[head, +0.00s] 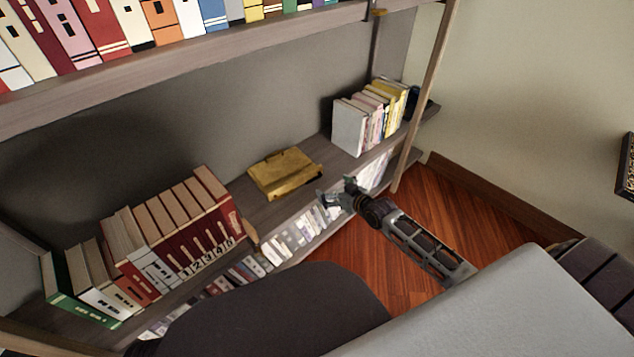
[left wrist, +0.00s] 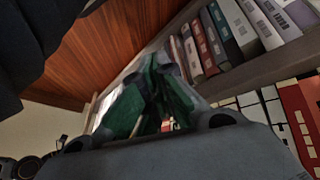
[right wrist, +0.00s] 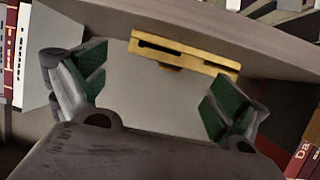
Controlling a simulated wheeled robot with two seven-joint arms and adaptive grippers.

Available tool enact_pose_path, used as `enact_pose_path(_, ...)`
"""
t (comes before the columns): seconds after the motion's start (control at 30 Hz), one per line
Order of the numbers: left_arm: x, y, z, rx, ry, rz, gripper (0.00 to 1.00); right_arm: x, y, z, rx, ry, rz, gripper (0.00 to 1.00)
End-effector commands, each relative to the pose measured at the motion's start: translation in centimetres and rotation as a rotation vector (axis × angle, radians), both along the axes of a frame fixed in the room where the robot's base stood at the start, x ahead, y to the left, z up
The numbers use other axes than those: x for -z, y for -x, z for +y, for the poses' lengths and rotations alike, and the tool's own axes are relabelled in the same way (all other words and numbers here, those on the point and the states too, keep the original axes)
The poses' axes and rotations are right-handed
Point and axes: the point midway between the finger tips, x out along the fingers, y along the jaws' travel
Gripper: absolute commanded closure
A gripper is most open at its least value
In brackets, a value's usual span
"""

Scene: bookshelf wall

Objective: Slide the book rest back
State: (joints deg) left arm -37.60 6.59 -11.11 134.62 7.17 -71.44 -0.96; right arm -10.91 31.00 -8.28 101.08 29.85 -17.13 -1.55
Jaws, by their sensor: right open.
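The book rest (head: 285,172) is a flat, yellow-gold piece lying on the middle shelf, with bare board around it. In the right wrist view the book rest (right wrist: 183,51) shows as a long yellow edge with dark slots, ahead of the fingers. My right gripper (head: 335,196) is open and empty at the shelf's front edge, to the right of the book rest and apart from it. Its spread green pads show in the right wrist view (right wrist: 158,92). My left gripper (left wrist: 150,100) shows only in its own wrist view, with its green-padded fingers close together and nothing seen between them.
Red numbered books (head: 190,220) stand left of the book rest on the same shelf. White and yellow books (head: 368,115) stand at its right. An upper shelf (head: 200,55) with books runs overhead. A lower shelf holds more books. A wooden post (head: 425,95) stands at the right.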

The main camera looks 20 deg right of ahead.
Motion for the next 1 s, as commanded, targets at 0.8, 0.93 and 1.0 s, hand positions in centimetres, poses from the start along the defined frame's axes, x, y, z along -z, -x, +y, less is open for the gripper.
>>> enact_pose_path(0.8,6.9,0.3,-1.5,-0.03,0.091,-0.066,1.0,2.6,-5.9,1.4,0.0,0.0,-0.001,0.03)
enact_pose_path(0.93,7.7,0.1,-1.7,-0.039,0.107,-0.083,1.0,3.0,-6.9,1.6,0.0,0.0,-0.001,0.03)
enact_pose_path(1.0,8.2,0.0,-1.8,-0.045,0.115,-0.093,1.0,3.2,-7.4,1.7,0.001,0.0,-0.002,0.03)
